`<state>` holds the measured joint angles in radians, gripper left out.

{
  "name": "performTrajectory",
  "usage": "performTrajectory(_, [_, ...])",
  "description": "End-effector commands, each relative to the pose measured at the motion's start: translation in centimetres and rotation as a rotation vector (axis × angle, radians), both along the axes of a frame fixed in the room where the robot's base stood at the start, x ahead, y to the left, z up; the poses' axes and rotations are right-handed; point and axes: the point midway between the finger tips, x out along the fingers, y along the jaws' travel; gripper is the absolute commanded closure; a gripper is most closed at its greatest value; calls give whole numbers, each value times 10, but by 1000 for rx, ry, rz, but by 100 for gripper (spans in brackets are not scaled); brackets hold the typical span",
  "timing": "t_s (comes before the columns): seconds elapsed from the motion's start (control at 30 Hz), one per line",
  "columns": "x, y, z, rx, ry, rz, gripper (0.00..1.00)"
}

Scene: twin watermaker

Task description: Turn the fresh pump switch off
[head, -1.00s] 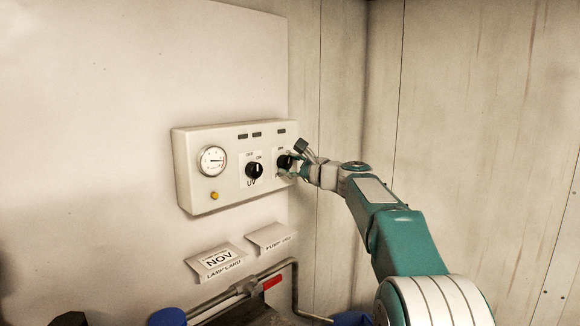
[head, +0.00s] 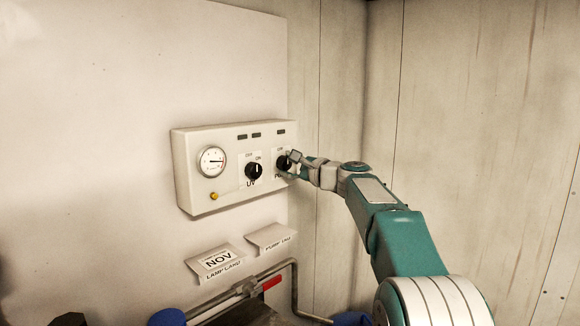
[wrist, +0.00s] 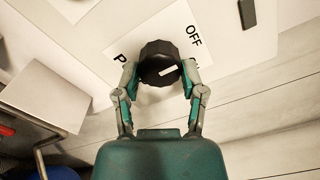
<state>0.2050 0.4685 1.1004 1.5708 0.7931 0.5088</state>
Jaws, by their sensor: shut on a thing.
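The fresh pump switch is a round black knob (wrist: 155,58) with a white pointer mark, on a white plate lettered OFF (wrist: 194,36). In the head view the knob (head: 282,162) is at the right end of the control box, partly hidden by my gripper. My gripper (wrist: 159,72) is shut on the knob, one finger on each side. In the wrist view the pointer mark lies toward the right finger, not straight at OFF; that finger hides the lettering beside it. In the head view my gripper (head: 289,167) reaches the knob from the right.
Paper tags (head: 215,261) and a pipe with a red handle (head: 271,282) are below. A wall corner stands close on the right.

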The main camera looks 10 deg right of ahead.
Motion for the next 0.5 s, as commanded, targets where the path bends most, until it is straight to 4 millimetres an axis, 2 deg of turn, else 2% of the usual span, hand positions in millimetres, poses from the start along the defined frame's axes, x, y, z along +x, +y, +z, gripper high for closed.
performTrajectory(0.07, [1,1,-3,-1,5,3,95])
performTrajectory(0.1, [1,1,-3,-1,5,3,29])
performTrajectory(0.13, [1,1,-3,-1,5,3,16])
performTrajectory(0.17, [1,1,-3,-1,5,2,13])
performTrajectory(0.5, [0,0,-1,0,2,1,13])
